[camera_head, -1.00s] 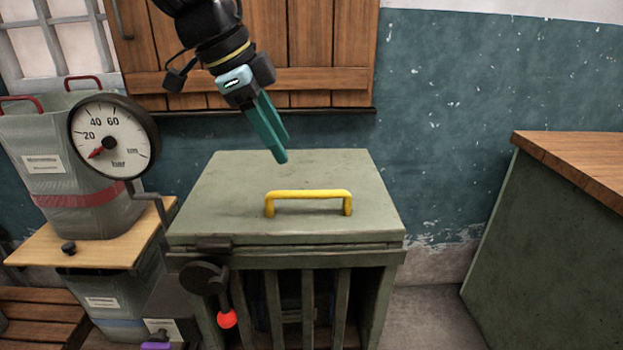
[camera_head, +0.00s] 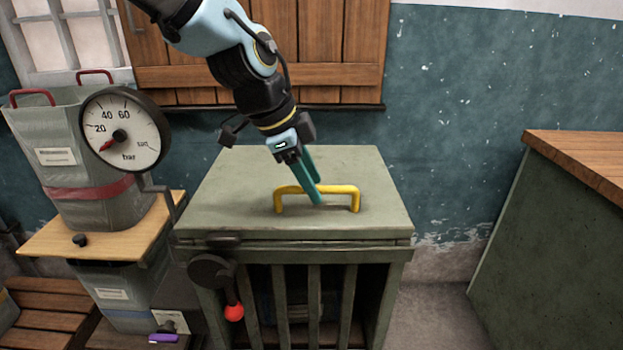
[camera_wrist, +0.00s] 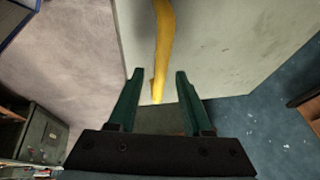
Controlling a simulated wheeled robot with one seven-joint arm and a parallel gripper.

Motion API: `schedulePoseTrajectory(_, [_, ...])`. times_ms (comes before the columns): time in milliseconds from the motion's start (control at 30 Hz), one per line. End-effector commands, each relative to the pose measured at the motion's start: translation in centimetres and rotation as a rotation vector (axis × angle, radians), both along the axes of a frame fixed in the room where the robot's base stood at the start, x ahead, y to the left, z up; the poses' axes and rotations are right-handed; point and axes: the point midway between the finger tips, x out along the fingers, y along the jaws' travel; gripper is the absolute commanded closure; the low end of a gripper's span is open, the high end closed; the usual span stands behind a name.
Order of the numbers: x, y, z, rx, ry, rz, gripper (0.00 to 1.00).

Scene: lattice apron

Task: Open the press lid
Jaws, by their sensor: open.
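The press lid (camera_head: 235,205) is a grey-green flat top on a slatted cabinet, and it lies shut. A yellow handle (camera_head: 345,189) stands on the lid near its front edge. My gripper (camera_head: 318,196) is open and points down at the middle of the handle, its teal fingers overlapping the bar in the head view. In the wrist view the yellow handle (camera_wrist: 163,45) runs up from between the fingertips of my open gripper (camera_wrist: 157,73). I cannot tell whether the fingers touch it. A latch lever with a red knob (camera_head: 234,312) hangs at the front left of the press.
A pressure gauge (camera_head: 125,132) stands left of the press, its red needle at the low end. Grey bins (camera_head: 95,195) and a wooden shelf (camera_head: 50,240) are behind it. A wood-topped counter (camera_head: 580,150) stands at the right, with a floor gap between.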

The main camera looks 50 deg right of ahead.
Motion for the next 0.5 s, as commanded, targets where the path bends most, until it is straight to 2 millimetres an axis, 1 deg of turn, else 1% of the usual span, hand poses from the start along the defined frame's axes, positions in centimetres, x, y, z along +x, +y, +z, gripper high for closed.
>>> schedulePoseTrajectory(33, [0.0, 0.0, 0.01, 0.0, 0.0, 0.0, 0.52])
schedulePoseTrajectory(400, [0.0, 0.02, 0.03, 0.0, 0.0, 0.0, 0.93])
schedulePoseTrajectory(467, [0.0, 0.02, 0.03, 0.0, 0.0, 0.0, 1.0])
schedulePoseTrajectory(500, [0.0, 0.02, 0.03, 0.0, 0.0, 0.0, 1.0])
